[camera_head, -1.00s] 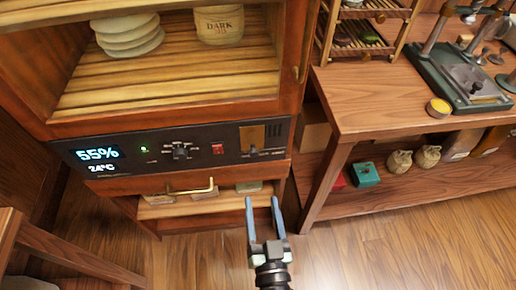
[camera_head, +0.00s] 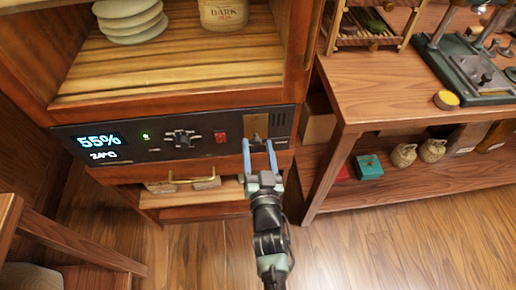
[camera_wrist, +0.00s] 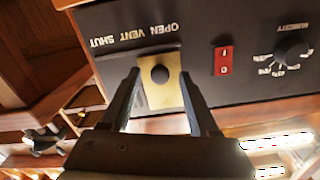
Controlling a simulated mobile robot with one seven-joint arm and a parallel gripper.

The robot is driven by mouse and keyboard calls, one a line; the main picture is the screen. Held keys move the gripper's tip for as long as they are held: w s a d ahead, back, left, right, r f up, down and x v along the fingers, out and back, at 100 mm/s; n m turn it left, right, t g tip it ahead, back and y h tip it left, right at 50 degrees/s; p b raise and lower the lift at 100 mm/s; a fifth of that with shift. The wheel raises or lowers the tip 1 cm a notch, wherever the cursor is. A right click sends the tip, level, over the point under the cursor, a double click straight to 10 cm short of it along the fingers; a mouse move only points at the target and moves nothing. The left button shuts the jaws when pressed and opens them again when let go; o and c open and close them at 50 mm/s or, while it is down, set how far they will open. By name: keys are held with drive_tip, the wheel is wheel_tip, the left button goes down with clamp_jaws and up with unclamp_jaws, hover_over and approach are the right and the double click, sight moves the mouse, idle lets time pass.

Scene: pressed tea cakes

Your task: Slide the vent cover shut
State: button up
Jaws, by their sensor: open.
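The vent cover is a brass plate with a dark round knob, on the dark control panel of the wooden cabinet. In the head view the cover (camera_head: 253,126) shows left of the dark vent slots (camera_head: 279,119). In the wrist view, where lettering is upside down, the cover (camera_wrist: 158,94) lies nearer the word OPEN than SHUT. My gripper (camera_head: 258,144) is open and empty in front of the panel. In the wrist view my gripper (camera_wrist: 159,73) has one finger on each side of the knob, with gaps. I cannot tell how far the tips are from the panel.
A red switch (camera_head: 221,137) and a humidity knob (camera_head: 182,138) sit left of the cover. A wooden workbench (camera_head: 390,90) stands at right. Floor in front is clear.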

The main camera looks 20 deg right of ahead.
clamp_jaws()
idle(0.3)
idle(1.1)
